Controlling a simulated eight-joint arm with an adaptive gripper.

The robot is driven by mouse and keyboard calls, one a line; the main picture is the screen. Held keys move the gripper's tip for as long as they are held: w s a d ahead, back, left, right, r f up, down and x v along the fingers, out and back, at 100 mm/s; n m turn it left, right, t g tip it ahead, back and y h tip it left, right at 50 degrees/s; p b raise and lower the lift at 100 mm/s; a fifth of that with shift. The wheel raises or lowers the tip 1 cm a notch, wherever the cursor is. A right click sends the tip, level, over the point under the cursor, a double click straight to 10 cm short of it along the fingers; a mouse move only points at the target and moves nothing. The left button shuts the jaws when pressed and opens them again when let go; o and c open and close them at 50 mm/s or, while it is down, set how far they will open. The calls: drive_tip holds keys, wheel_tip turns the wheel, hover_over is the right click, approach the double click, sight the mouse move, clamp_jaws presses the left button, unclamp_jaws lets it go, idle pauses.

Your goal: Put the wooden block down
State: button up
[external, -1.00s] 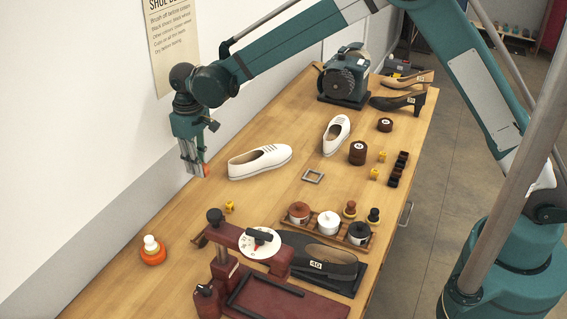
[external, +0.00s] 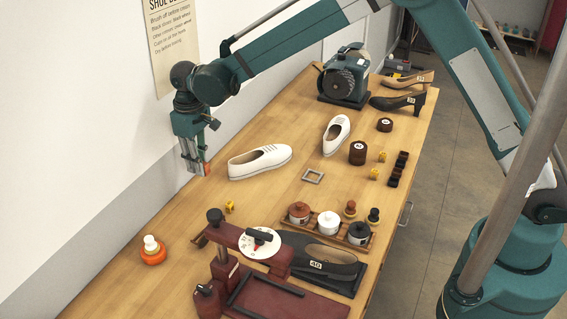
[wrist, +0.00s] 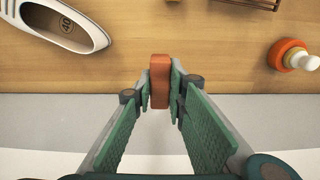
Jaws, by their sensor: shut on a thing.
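The wooden block (wrist: 160,80) is a small reddish-brown piece held upright between the green fingertips in the wrist view. In the external view only a bit of the block (external: 206,168) shows at the fingertips. My gripper (external: 196,170) is shut on it near the wall side of the workbench, left of a white shoe. In the wrist view the gripper (wrist: 160,88) has both fingers touching the block's sides. I cannot tell whether the block touches the bench.
The wooden bench (external: 185,215) is bare below the gripper. A white shoe (external: 260,162) lies to the right. An orange-and-white bottle (external: 152,250) stands at the front left, with a dark red press (external: 235,240) to its right. The wall (external: 70,150) is close behind.

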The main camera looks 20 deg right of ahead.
drive_tip(key=s+d+r+b, duration=0.1)
drive_tip(key=s+d, duration=0.3)
drive_tip(key=d, duration=0.6)
drive_tip(key=s+d+r+b, duration=0.1)
drive_tip(key=s+d, duration=0.3)
drive_tip(key=d, duration=0.6)
drive_tip(key=b, duration=0.1)
hover_over(328, 207)
drive_tip(key=shift+f, duration=0.9)
drive_tip(key=shift+f, duration=0.15)
drive_tip(key=shift+f+b, duration=0.35)
drive_tip(key=shift+f, duration=2.4)
drive_tip(key=shift+f, duration=0.1)
drive_tip(key=shift+f+b, duration=0.3)
drive_tip(key=shift+f, duration=1.7)
drive_tip(key=shift+f, duration=0.15)
drive_tip(key=o, duration=0.8)
